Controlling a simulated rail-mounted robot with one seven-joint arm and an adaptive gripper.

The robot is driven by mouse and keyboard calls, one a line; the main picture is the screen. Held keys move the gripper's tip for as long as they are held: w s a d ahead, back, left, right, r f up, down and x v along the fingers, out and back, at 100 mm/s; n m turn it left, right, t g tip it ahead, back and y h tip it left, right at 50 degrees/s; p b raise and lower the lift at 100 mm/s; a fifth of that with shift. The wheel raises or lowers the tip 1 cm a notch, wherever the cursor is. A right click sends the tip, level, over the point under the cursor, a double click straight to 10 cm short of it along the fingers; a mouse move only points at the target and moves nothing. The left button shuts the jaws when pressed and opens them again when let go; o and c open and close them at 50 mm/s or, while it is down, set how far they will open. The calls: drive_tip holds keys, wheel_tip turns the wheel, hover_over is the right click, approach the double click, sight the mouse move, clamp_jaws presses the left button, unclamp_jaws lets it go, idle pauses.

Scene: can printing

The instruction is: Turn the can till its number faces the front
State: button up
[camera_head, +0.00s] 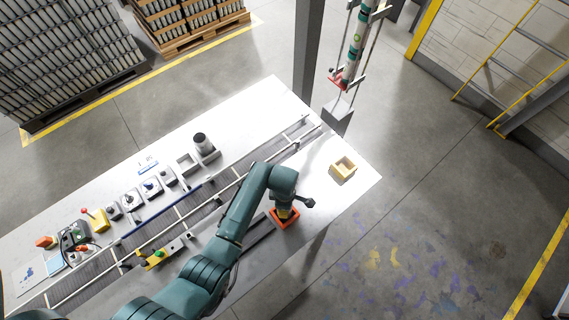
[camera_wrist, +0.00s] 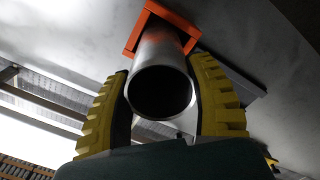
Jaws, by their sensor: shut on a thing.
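A grey metal can (camera_wrist: 160,88) stands in the wrist view with its dark open end towards the camera. Its far end sits in an orange square holder (camera_wrist: 140,36) on the white table. My gripper (camera_wrist: 162,100) has its two yellow ribbed fingers on either side of the can, shut on it. No number shows on the part of the can that I see. In the head view my gripper (camera_head: 286,212) is over the orange holder (camera_head: 285,222), and my arm hides most of the can there.
A conveyor with rails (camera_head: 180,209) runs along the white table (camera_head: 262,103). A dark cylinder (camera_head: 201,141) and several small devices stand beyond the conveyor.

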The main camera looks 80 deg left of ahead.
drive_tip(key=o, duration=1.2)
wheel_tip(320, 180, up, 12)
